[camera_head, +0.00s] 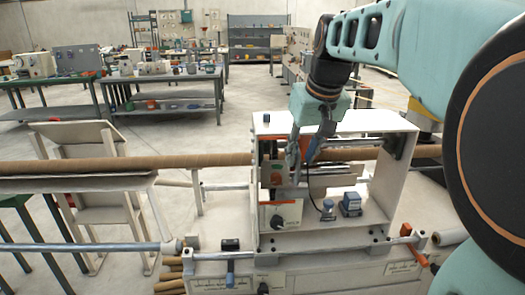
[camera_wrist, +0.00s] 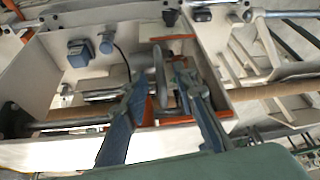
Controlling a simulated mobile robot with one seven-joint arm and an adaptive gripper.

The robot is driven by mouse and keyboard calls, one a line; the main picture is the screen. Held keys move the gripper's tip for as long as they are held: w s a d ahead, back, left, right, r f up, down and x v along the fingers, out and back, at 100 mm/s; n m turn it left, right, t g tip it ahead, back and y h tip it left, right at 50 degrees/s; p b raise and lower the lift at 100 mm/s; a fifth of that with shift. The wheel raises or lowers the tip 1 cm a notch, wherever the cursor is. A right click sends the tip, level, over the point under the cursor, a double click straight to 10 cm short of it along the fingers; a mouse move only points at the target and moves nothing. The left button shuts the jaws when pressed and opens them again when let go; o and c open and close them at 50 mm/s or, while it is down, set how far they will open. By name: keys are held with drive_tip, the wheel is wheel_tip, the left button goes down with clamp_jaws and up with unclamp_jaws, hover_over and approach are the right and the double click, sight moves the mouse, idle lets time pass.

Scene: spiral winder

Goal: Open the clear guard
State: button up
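The winder housing (camera_head: 405,165) is a cream box with an open front, standing on the machine bed. I cannot clearly make out the clear guard in either view. My gripper (camera_head: 303,152) is at the upper front of the housing, pointing down. In the wrist view my gripper (camera_wrist: 165,72) has its two blue-grey fingers spread, with a gap between the tips. A thin grey upright piece (camera_wrist: 160,75) shows between the tips. I cannot tell whether the fingers touch it. An orange-red strip (camera_wrist: 172,38) lies just beyond the fingertips.
A long brown tube (camera_head: 95,165) runs through the housing. Blue boxes (camera_head: 350,204) stand on the housing floor. A front rail (camera_head: 85,247) crosses the machine, with a blue-handled clamp (camera_head: 230,265). Workbenches (camera_head: 165,85) stand far behind, with open floor between.

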sight(299, 161)
drive_tip(key=shift+x, duration=1.85)
clamp_jaws()
